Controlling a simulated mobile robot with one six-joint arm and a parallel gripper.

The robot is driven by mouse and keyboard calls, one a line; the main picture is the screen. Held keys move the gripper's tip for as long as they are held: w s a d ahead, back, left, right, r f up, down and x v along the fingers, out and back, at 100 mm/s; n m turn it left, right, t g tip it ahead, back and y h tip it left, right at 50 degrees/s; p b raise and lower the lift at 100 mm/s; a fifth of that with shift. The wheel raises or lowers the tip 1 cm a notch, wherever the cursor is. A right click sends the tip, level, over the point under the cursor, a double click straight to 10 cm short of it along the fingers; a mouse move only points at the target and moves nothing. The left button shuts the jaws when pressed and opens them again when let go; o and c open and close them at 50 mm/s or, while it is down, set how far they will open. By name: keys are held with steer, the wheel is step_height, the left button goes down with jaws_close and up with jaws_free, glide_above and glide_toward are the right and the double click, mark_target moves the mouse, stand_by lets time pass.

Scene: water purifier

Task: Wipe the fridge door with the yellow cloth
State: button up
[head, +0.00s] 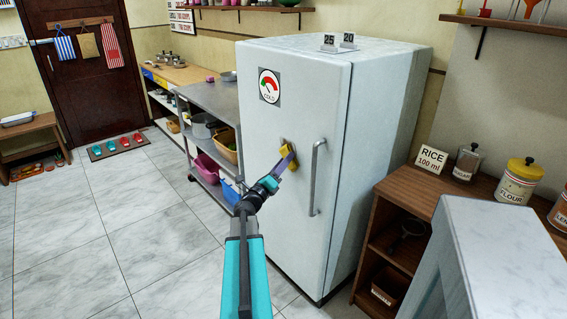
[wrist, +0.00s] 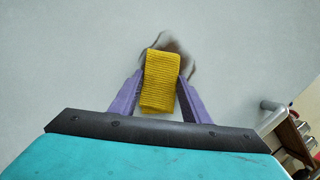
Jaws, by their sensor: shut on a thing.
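The white fridge (head: 290,105) stands in the middle of the head view, with its door facing me. The yellow cloth (head: 287,154) is against or very close to the door, left of the vertical handle (head: 316,178). My gripper (head: 284,163) is shut on the cloth. In the wrist view the ribbed yellow cloth (wrist: 159,82) sits between my purple fingers. A dark grey-brown smudge (wrist: 178,46) shows on the pale fridge door (wrist: 80,60) around the cloth's top edge. The cloth hides part of this smudge.
A metal trolley (head: 207,95) with baskets stands left of the fridge. A wooden shelf unit (head: 405,195) and a pale counter (head: 500,235) stand to the right.

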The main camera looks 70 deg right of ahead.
mark_target(297, 159)
steer(key=shift+s, duration=0.4)
steer(key=shift+s+a+b, duration=0.15)
steer(key=shift+s+a, duration=0.35)
steer(key=shift+s, duration=0.2)
steer(key=shift+s+a+b, duration=0.15)
steer(key=shift+s+a, duration=0.35)
steer(key=shift+s, duration=0.15)
steer(key=shift+w+r+p, duration=0.2)
steer(key=shift+r+p, duration=0.4)
steer(key=shift+r, duration=0.25)
steer(key=shift+w, duration=0.15)
steer(key=w+d, duration=0.2)
steer(key=shift+w+p, duration=0.35)
steer(key=shift+p, duration=0.05)
